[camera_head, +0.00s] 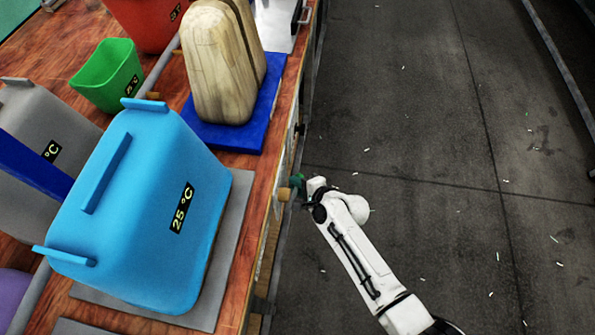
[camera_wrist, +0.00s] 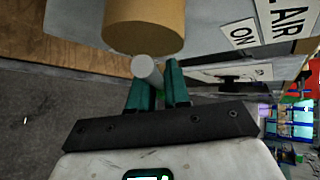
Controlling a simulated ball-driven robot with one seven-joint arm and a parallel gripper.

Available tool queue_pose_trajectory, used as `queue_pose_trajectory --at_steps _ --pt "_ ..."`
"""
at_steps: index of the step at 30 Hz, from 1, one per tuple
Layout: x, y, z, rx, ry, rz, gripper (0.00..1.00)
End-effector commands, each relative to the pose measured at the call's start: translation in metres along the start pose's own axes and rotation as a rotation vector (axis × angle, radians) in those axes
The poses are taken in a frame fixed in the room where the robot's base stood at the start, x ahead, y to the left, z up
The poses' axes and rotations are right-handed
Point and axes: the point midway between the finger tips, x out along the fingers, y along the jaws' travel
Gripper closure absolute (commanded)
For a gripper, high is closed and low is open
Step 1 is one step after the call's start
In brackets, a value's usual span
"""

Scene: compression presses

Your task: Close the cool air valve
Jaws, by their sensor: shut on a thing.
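The valve shows in the wrist view as a tan round knob (camera_wrist: 145,28) with a light grey peg (camera_wrist: 147,70) below it. My gripper (camera_wrist: 158,78) has its two green fingers shut on the grey peg, just under the knob. In the head view the tan knob (camera_head: 284,194) sticks out from the table's right side, and my gripper (camera_head: 298,184) is beside it, partly hidden by my white arm. A label reading "AIR" (camera_wrist: 287,20) and an "ON" label (camera_wrist: 240,36) are right of the knob in the wrist view.
A blue 25 °C container (camera_head: 150,210) stands on a grey plate near the table edge. Behind it are a wooden-looking block (camera_head: 215,65) on a blue plate (camera_head: 265,110), a green bin (camera_head: 108,75) and a red bin (camera_head: 145,22). The dark floor (camera_head: 430,120) at right is open.

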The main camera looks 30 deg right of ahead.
Motion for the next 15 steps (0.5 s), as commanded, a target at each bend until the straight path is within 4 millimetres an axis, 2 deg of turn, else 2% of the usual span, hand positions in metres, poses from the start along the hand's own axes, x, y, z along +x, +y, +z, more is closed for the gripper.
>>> queue_pose_trajectory --at_steps 1,15 --pt "-0.003 -0.003 0.002 0.033 -0.007 0.032 1.0" --pt "-0.002 0.028 0.01 0.342 -0.095 0.342 1.0"
